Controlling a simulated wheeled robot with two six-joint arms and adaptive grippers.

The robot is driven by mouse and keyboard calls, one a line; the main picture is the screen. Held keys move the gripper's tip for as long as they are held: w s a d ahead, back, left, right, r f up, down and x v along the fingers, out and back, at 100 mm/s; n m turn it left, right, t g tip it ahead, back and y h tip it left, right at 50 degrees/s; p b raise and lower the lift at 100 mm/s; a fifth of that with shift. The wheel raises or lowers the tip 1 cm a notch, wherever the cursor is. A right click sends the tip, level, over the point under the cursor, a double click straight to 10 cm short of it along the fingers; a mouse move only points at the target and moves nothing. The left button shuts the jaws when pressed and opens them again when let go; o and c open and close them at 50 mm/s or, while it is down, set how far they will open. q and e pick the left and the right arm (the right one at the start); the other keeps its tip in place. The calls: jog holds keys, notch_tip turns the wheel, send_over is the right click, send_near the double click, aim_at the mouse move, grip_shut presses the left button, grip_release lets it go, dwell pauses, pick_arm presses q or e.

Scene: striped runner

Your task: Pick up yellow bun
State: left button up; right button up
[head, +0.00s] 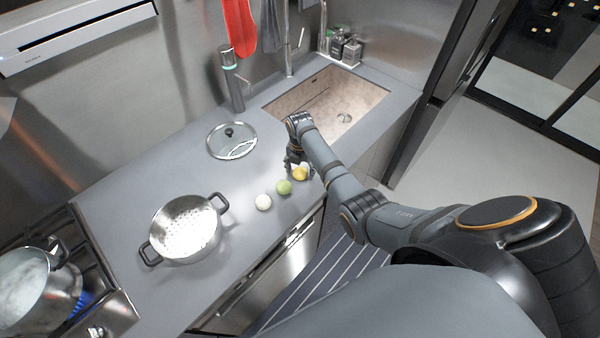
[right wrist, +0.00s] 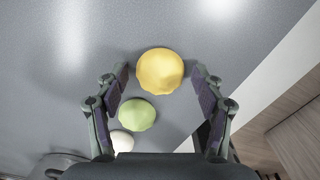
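The yellow bun (head: 300,174) sits on the grey counter near its front edge, at the right end of a short row of buns. In the right wrist view the yellow bun (right wrist: 160,71) lies ahead, between the tips of my right gripper (right wrist: 158,78). In the head view my right gripper (head: 297,164) is just above and behind the bun and partly covers it. Its fingers are open on both sides of the bun, and I see no contact. My left gripper is not in view.
A green bun (head: 284,187) and a white bun (head: 263,202) lie beside the yellow one. A colander (head: 186,228), a glass lid (head: 232,141) and a sink (head: 327,103) are around. A pot (head: 36,287) stands on the lit stove. The counter edge (right wrist: 262,98) is close on the right.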

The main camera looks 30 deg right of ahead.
jog(key=c, duration=0.9)
jog(key=shift+r, duration=0.1)
jog(key=shift+c, duration=0.2)
